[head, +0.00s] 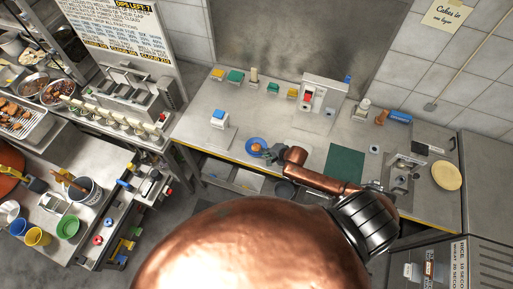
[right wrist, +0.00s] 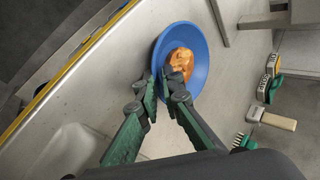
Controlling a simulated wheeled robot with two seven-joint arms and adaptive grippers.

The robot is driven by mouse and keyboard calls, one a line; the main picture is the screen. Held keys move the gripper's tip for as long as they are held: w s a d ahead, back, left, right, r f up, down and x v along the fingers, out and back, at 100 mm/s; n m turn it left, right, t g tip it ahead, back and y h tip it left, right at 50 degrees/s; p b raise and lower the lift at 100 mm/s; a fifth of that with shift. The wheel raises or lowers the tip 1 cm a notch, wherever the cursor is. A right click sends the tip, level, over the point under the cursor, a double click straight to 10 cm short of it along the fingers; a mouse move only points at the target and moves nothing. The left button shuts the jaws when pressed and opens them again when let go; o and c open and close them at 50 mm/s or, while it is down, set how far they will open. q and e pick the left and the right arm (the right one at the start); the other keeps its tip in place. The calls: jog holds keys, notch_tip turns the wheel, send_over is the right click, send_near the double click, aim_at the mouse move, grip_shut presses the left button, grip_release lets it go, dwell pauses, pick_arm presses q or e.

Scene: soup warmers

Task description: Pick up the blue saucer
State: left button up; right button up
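The blue saucer (head: 249,143) lies on the grey counter near its front edge. In the right wrist view the blue saucer (right wrist: 196,38) has an orange-brown lump (right wrist: 181,61) in it. My right gripper (head: 268,153) is just right of the saucer in the head view. In the right wrist view my right gripper (right wrist: 161,82) has its fingertips at the saucer's near rim, one on each side of it, with a gap between them. I cannot tell whether they touch the rim. My left gripper is in neither view.
A blue-and-white block (head: 218,118) stands left of the saucer. A green mat (head: 345,165) and a yellow plate (head: 446,176) lie to the right. The counter's yellow edge (right wrist: 70,68) is close.

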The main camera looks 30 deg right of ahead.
grip_shut()
jog(key=shift+r, duration=0.1)
jog(key=shift+r, duration=1.4)
jog(key=s+a+r+b, duration=0.1)
jog(key=s+a+r, duration=0.8)
jog(key=s+r, duration=0.1)
jog(key=w+a+r+m+h+b, duration=0.2)
jog(key=w+r+b, duration=0.7)
jog(key=b, duration=0.5)
jog(key=w+a+m, duration=0.1)
jog(key=a, duration=0.1)
jog(key=shift+a+r+m+h, duration=0.25)
jog(key=shift+a+m+h, duration=0.05)
jog(key=shift+a, duration=0.1)
